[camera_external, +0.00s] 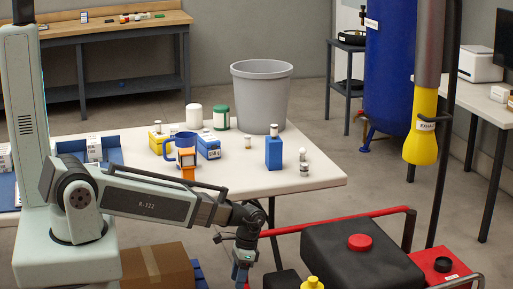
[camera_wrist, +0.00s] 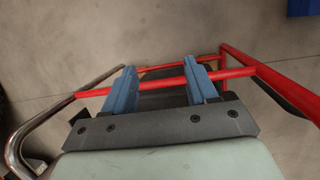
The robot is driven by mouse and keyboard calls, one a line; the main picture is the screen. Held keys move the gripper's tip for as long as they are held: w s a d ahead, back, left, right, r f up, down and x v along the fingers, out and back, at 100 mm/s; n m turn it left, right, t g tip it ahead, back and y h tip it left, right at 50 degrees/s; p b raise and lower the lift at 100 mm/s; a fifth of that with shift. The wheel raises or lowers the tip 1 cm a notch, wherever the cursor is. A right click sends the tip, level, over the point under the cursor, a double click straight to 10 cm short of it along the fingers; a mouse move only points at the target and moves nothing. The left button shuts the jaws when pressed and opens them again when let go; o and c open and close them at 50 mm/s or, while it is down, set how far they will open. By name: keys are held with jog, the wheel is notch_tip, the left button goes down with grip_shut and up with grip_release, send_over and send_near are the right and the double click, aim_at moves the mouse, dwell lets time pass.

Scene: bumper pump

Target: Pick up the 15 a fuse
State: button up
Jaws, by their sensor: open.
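I cannot tell which thing is the 15 A fuse, as labels are too small to read. Small fuse-like cylinders stand on the white table in the external view: one on a blue block (camera_external: 274,154), one beside a grey-capped piece at the right (camera_external: 304,170), and one near the middle (camera_external: 248,142). My gripper (camera_external: 241,273) is low in front of the table, beside the red-framed cart, well away from these cylinders. In the wrist view my gripper (camera_wrist: 161,66) is open, with a red rail (camera_wrist: 160,84) crossing the view between its blue fingers. No fuse shows there.
A grey bin (camera_external: 262,95) stands behind. A black tank (camera_external: 362,258) and a yellow nozzle (camera_external: 421,140) are at right.

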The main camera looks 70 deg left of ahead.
jog(key=w+a+r+t, duration=0.2)
jog(key=w+a+r, duration=0.6)
jog(key=a+r, duration=0.25)
notch_tip(320, 180, up, 26)
jog(key=f+m+t+y, duration=0.1)
jog(key=m+y, duration=0.1)
jog(key=m, duration=1.2)
send_over(248, 136)
notch_tip(248, 136, down, 13)
jog(key=shift+f, duration=0.1)
